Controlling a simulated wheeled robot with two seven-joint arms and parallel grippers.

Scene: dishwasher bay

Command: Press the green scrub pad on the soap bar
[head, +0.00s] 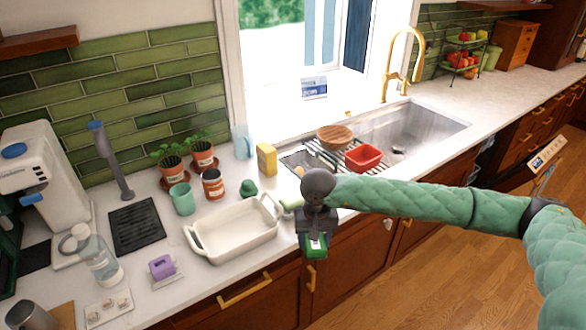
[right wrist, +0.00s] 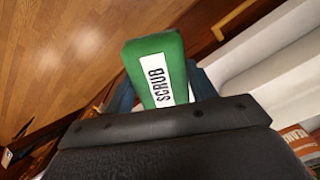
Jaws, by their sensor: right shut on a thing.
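My right gripper (head: 314,238) is shut on the green scrub pad (head: 316,250). It holds the pad in front of the counter's front edge, to the right of the white baking dish. A purple block (head: 161,267), which looks like the soap bar, sits on a small pale dish (head: 168,282) on the counter at left, well apart from the pad. My left gripper is not in view.
The white baking dish (head: 236,257) stands between the pad and the purple block. A clear pump bottle (head: 103,265) is left of the block, with a small tray (head: 107,309) in front. Potted plants, a jar and a teal cup (head: 182,202) stand behind. Wooden floor is open at right.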

